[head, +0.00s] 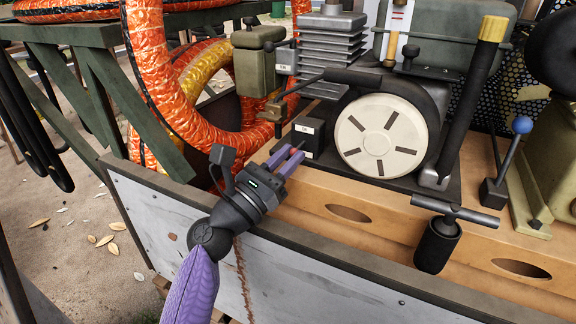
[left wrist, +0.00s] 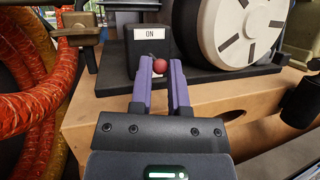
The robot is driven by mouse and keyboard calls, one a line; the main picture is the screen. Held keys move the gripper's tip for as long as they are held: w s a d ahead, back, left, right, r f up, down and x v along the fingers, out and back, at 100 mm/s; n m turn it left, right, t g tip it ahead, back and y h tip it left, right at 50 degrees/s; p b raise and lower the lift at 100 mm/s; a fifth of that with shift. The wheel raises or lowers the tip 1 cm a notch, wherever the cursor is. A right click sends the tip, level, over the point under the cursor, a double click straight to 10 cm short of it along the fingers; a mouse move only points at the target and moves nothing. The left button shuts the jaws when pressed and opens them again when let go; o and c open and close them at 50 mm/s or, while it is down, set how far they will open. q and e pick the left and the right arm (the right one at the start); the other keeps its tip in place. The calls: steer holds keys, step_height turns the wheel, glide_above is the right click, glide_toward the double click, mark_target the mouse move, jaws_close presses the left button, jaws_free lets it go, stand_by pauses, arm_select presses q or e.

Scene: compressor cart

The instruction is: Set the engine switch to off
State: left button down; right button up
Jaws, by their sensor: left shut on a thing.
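The engine switch is a small black box (head: 309,138) on the engine's dark base plate, left of the round cream recoil cover. In the left wrist view its white label on the box (left wrist: 150,49) reads ON. A lever with a red ball knob (left wrist: 159,66) sticks out from the box's front. My left gripper (head: 292,159) comes in from the front left, its purple fingers on either side of the red knob. In the left wrist view the fingers (left wrist: 164,74) are shut on the knob, which shows at their tips. My right gripper is not in view.
The cream recoil cover (head: 382,136) stands close right of the switch. Orange hose coils (head: 154,70) hang at left. The cart's side wall (head: 290,280) runs below.

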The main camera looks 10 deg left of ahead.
arm_select(q)
steer(key=c, duration=0.6)
jaws_free()
steer(key=p+v, duration=0.1)
steer(key=v, duration=0.9)
